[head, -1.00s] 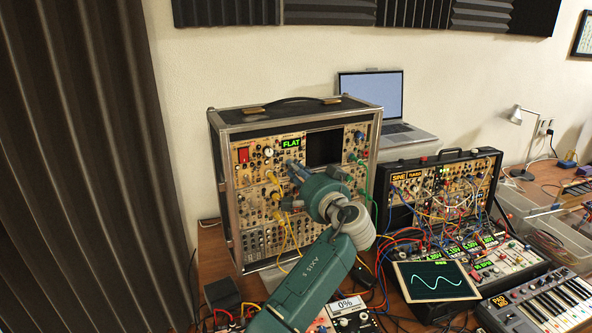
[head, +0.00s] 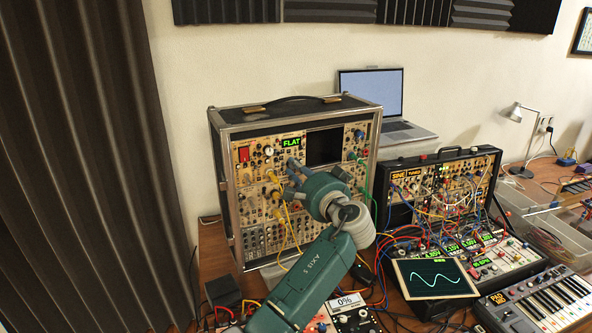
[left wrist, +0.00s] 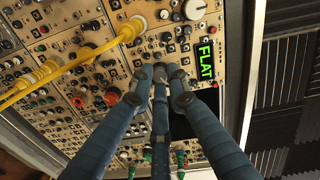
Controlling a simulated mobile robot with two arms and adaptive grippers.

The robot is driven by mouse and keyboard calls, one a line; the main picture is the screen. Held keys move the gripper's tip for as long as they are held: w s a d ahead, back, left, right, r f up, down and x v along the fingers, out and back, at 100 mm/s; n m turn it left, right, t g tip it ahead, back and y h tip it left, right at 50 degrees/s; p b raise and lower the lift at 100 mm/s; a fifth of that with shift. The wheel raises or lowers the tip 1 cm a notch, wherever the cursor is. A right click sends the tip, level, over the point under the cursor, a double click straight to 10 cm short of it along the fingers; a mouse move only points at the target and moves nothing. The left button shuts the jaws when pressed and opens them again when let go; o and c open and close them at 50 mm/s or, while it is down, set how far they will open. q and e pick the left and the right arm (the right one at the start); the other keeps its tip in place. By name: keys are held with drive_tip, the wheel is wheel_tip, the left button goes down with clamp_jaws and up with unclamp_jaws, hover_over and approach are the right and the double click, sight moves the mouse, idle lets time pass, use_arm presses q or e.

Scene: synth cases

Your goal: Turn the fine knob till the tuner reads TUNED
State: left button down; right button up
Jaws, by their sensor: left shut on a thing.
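The tuner display (head: 291,142) reads FLAT in green on the tall synth case (head: 228,200); it also shows in the left wrist view (left wrist: 205,59). My left gripper (head: 292,167) reaches the panel just below the display. In the left wrist view its blue-grey fingers (left wrist: 160,75) converge on a small knob at the panel. They are shut on it and hide most of it, so its pointer cannot be read. My right gripper is not in view.
Yellow cables (left wrist: 75,66) hang from the panel beside my left fingers. A dark empty bay (head: 323,147) lies right of the display. A second synth case (head: 449,154) with many cables, a waveform screen (head: 437,279) and a keyboard (head: 545,300) crowd the right. A laptop (head: 371,97) stands behind.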

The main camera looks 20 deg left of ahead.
use_arm(q)
drive_tip(key=c, duration=1.7)
unclamp_jaws()
drive_tip(key=shift+w+d+r, duration=0.1)
drive_tip(key=shift+d+r, duration=0.05)
drive_tip(key=shift+r, duration=0.1)
drive_tip(key=shift+o, duration=0.2)
drive_tip(key=shift+f, duration=0.1)
drive_tip(key=v, duration=1.2)
drive_tip(key=shift+d+f, duration=0.1)
